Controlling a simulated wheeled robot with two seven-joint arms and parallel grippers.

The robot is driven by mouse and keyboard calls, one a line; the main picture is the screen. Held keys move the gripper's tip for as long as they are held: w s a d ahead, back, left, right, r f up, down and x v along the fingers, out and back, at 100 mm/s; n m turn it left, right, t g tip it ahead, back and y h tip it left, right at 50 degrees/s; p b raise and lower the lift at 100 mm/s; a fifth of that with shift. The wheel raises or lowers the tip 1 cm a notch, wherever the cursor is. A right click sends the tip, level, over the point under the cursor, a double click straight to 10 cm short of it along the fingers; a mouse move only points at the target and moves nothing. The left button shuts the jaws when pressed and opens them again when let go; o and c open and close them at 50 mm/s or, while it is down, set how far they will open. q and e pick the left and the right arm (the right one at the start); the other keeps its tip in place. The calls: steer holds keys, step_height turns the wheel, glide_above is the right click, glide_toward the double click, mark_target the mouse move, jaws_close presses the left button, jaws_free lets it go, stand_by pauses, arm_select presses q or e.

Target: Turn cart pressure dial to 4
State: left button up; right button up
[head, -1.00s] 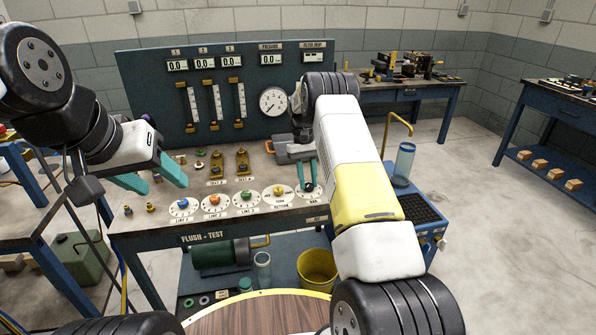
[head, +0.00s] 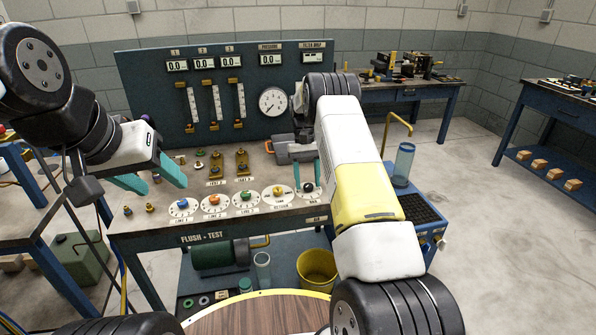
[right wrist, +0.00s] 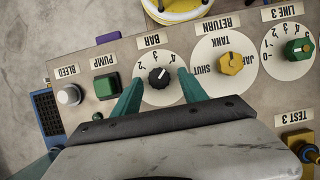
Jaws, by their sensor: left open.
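The BAR dial (right wrist: 160,96) is a round white scale with a black knob (right wrist: 159,78) at its centre. The knob's white mark seems to point up and right in the right wrist view, towards what looks like the 4; it is too small to be sure. In the head view the knob (head: 308,187) is at the right front of the bench. My right gripper (right wrist: 160,77) is open, one teal finger on either side of the knob, with gaps visible. My left gripper (head: 162,186) is open and empty above the bench's left part.
The RETURN dial (right wrist: 223,53) with a yellow knob and the LINE 3 dial (right wrist: 288,47) are beside the BAR dial. A green PUMP button (right wrist: 106,87) and a white BLEED button (right wrist: 69,95) are on its other side. The pressure gauge (head: 272,102) is on the back panel.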

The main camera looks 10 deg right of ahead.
steer(key=v, duration=0.7)
steer(key=shift+w+r, duration=0.2)
steer(key=shift+r, duration=0.15)
step_height(320, 180, up, 13)
steer(key=t, duration=0.2)
glide_above(308, 184)
steer(key=s+a+r+t+y, duration=0.1)
steer(key=s+r+t, duration=0.2)
steer(key=s+r, duration=0.65)
steer(key=s+a+t, duration=0.2)
steer(key=s, duration=1)
steer(key=s+a+f+t+y, duration=0.1)
steer(key=s+t, duration=0.2)
steer(key=s, duration=1)
steer(key=shift+a+t, duration=0.3)
steer(key=shift+a, duration=0.1)
steer(key=shift+f, duration=0.1)
steer(key=shift+c, duration=0.4)
